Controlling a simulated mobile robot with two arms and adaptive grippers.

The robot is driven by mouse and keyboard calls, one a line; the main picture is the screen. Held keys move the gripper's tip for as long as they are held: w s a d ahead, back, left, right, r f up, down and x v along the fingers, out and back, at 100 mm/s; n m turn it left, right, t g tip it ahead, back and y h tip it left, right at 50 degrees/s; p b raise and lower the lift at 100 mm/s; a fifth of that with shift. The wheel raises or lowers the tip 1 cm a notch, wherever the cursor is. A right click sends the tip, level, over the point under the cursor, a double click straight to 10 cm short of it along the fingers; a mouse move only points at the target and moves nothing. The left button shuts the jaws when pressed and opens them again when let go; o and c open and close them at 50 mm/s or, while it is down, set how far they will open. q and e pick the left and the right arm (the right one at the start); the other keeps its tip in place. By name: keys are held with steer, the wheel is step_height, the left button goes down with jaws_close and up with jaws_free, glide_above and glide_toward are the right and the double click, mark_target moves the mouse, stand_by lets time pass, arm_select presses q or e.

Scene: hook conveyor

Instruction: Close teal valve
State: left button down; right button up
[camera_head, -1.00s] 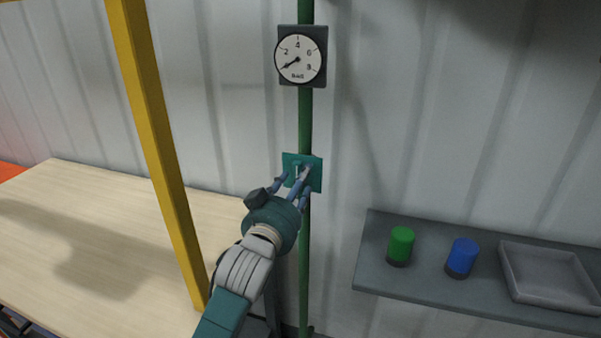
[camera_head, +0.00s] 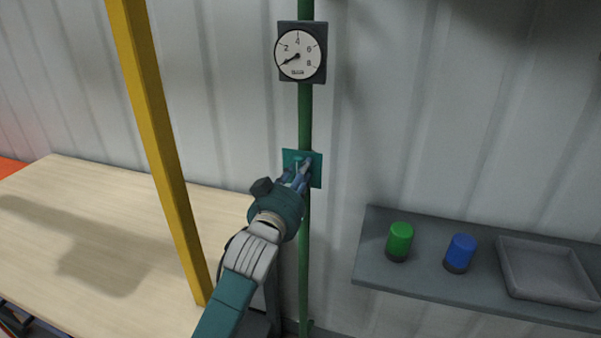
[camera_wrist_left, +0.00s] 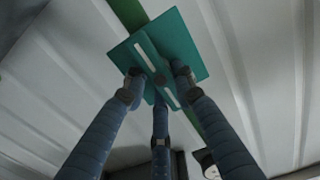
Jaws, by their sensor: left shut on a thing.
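The teal valve (camera_head: 316,176) is a square teal plate on the green vertical pipe (camera_head: 305,118) against the wall. My left gripper (camera_head: 299,172) is at the front of the valve. Its fingers (camera_wrist_left: 158,82) are closed in around the valve's middle part, shut on its handle. The fingers cover much of the handle, so its exact angle is hard to tell. My right gripper is not in view.
A round gauge (camera_head: 298,54) sits on the pipe above the valve, its needle toward the lower left. A yellow post (camera_head: 158,130) and wooden table (camera_head: 90,230) stand left. A grey shelf (camera_head: 420,277) at right holds a green cylinder (camera_head: 399,239), blue cylinder (camera_head: 461,251) and tray (camera_head: 545,296).

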arm_select(q)
steer(key=shift+m, duration=0.3)
steer(key=shift+d+m+p, duration=0.1)
steer(key=shift+m+p, duration=0.4)
steer(key=shift+m, duration=0.1)
steer(key=m+p, duration=0.1)
steer(key=m, duration=0.1)
steer(key=shift+f+m, duration=0.1)
steer(key=shift+m, duration=0.2)
steer(key=shift+s+d+f+m+p, duration=0.2)
steer(key=shift+m+p, duration=0.55)
steer(key=shift+m, duration=1.5)
steer(key=shift+w+a+f+m+p, duration=0.2)
steer(key=shift+m+p, duration=0.6)
steer(key=shift+m, duration=1.4)
steer(key=shift+s+d+f+m+p, duration=0.1)
steer(key=shift+f+m+p, duration=0.45)
steer(key=shift+m, duration=1.7)
steer(key=shift+r, duration=0.2)
steer(key=c, duration=1.4)
jaws_free()
